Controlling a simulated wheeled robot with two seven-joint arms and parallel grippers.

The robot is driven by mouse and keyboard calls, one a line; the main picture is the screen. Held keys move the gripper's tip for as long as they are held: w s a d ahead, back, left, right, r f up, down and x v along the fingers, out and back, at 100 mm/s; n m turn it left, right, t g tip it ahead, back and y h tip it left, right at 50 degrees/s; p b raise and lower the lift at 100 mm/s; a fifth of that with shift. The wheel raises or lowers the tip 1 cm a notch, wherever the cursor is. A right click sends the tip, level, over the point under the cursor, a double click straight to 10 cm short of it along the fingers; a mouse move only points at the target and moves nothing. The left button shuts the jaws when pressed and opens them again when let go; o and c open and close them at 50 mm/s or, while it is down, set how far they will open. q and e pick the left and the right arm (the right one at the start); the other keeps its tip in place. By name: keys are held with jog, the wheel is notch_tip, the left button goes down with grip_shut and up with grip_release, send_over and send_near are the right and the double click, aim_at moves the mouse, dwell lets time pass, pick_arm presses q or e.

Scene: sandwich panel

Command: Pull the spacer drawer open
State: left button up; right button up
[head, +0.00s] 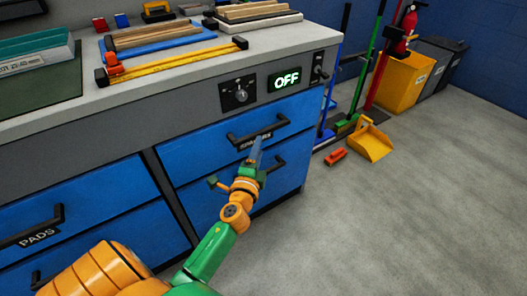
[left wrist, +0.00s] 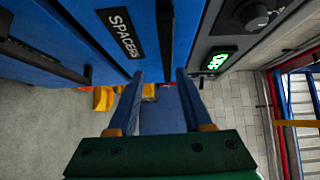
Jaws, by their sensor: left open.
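The spacer drawer (head: 212,157) is the upper right blue drawer front, flush with the cabinet and shut. Its black bar handle (head: 276,130) is above the SPACERS label, which my gripper partly covers. My left gripper (head: 257,145) is in front of this drawer, fingers pointing up toward the handle. In the left wrist view the SPACERS label (left wrist: 121,32) is at the upper left. There the open fingers of my left gripper (left wrist: 159,76) appear on either side of the handle's end (left wrist: 164,45). I cannot tell whether they touch it. My right gripper is not in view.
A lower drawer handle (head: 270,172) is close beside my left gripper. The PADS drawer (head: 85,205) is at the left.

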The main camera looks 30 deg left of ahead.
aim_at(263, 130)
pick_arm(q)
jog(key=shift+w+a+r+y, duration=0.15)
jog(key=shift+w+a+r, duration=0.15)
jog(key=shift+w, duration=0.25)
jog(key=shift+w+a+r+y, duration=0.15)
jog(key=shift+w+a+r, duration=0.15)
jog(key=shift+w, duration=0.25)
jog(key=x, duration=0.4)
jog(key=shift+w+f, duration=0.15)
jog(key=shift+w, duration=0.15)
grip_shut()
